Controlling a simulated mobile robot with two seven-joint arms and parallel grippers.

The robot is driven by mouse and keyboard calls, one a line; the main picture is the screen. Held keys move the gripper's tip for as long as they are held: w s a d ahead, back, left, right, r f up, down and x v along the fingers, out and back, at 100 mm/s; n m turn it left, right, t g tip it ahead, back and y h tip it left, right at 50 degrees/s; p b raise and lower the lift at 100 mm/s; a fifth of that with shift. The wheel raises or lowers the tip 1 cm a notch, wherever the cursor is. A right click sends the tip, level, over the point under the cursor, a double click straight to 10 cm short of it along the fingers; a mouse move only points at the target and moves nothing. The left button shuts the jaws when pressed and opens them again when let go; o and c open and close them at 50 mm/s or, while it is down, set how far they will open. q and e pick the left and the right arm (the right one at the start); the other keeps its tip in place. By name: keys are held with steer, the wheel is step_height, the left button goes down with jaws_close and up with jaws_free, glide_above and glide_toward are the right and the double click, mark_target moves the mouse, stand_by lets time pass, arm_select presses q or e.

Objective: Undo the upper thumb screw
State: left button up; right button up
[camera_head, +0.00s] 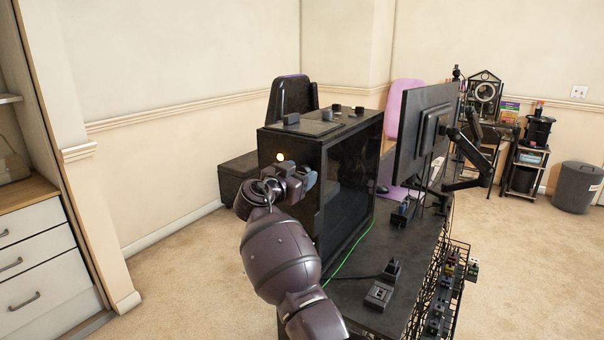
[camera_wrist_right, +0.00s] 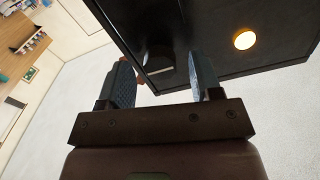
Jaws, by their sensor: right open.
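A black computer case (camera_head: 290,145) stands on a dark desk. A round, bright yellow-orange disc (camera_head: 280,157) sits high on its near left face; it looks like the upper thumb screw. It also shows in the right wrist view (camera_wrist_right: 245,39), to the right of both fingers and not between them. My right gripper (camera_head: 292,179) is just below the disc, close to the case; contact cannot be told. In the right wrist view, its two blue-grey fingers (camera_wrist_right: 163,76) are spread apart, with the dark case beyond and between them. My left gripper is not in view.
A monitor (camera_head: 425,130) on an arm stands right of the case. A green cable (camera_head: 348,256) and small black blocks (camera_head: 379,295) lie on the desk. Small items sit on the case top (camera_head: 325,124). A wire rack (camera_head: 440,300) hangs at the desk's right edge. Floor at left is clear.

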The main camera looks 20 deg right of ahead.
steer(key=c, duration=0.9)
